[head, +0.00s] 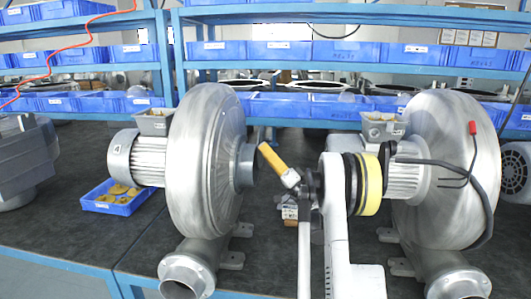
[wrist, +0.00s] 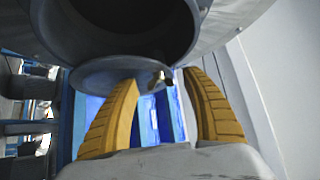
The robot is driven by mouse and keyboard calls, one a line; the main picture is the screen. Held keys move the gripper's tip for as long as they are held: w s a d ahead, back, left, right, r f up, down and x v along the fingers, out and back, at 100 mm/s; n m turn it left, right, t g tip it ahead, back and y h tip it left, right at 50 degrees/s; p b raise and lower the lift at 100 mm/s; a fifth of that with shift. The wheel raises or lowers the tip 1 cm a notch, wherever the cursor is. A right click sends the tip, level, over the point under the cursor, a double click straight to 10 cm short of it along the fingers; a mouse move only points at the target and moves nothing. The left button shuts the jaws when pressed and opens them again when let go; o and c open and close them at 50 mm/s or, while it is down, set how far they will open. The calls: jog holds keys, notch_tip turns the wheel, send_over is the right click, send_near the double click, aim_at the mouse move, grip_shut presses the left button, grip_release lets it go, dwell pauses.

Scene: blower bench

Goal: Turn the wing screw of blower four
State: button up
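Blower four (head: 207,160) stands left of centre on the bench, with a "4" label on its grey motor. Its round outlet faces my arm and shows as a dark opening (wrist: 130,30) at the top of the wrist view. Under the opening is a grey round plate (wrist: 105,76). A small brass-coloured piece, seemingly the wing screw (wrist: 157,79), sits at the plate's right part. My gripper (wrist: 160,78) has its yellow fingers apart, one on each side of this piece, with gaps visible. In the head view my gripper (head: 263,147) is just right of the outlet; the screw is hidden there.
A second blower (head: 440,170) stands to the right, behind my arm. A blue bin (head: 118,208) with yellow parts lies left of blower four. Shelves with blue bins (head: 290,105) run along the back. The dark bench top (head: 90,235) is clear at front left.

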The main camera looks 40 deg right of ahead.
jog(key=v, duration=1.2)
dwell(0.3)
